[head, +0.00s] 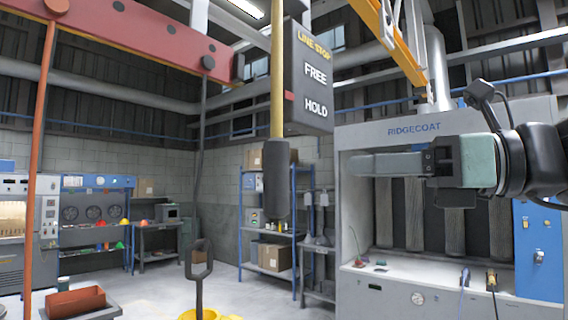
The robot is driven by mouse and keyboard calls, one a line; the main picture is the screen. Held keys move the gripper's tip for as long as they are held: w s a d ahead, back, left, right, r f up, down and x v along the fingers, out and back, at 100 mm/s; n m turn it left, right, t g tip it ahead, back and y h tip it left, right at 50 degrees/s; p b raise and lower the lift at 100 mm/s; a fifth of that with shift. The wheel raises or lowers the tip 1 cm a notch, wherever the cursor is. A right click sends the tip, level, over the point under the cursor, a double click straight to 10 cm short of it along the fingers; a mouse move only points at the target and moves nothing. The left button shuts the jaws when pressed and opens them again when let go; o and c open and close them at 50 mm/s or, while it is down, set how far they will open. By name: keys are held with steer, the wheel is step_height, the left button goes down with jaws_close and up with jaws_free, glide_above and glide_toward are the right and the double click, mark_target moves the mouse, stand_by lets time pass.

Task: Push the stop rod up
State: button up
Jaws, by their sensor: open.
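The stop rod is a yellow rod (277,70) that hangs upright near the middle, with a thick dark grip (277,180) at its lower end. Beside it hangs a dark box (312,85) lettered LINE STOP, FREE above and HOLD below. A small red mark shows at the box's left edge, between the FREE and HOLD levels. My gripper (355,163) is at the right, pointing left, open and empty. In the picture its tips are right of the dark grip and apart from it. The gap between its fingers is hidden by the side-on view.
A red beam (130,35) crosses the upper left, with hanging rods below it. A dark hook loop (200,262) stands low, left of the stop rod. The RIDGECOAT booth (430,128) is behind my gripper. Blue shelving (270,228) stands behind the rod.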

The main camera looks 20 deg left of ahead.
mark_target(288, 169)
steer(key=a+p, duration=0.1)
steer(key=a, duration=0.3)
steer(key=w+a+p, duration=0.1)
steer(key=a+p, duration=0.1)
steer(key=a, duration=0.1)
steer(key=a+p, duration=0.1)
steer(key=a, duration=0.3)
steer(key=shift+w+a, duration=0.2)
steer(key=shift+a, duration=0.1)
steer(key=shift+w+a+p, duration=0.1)
steer(key=shift+a+p, duration=0.35)
steer(key=shift+a, duration=0.3)
steer(key=shift+c, duration=0.3)
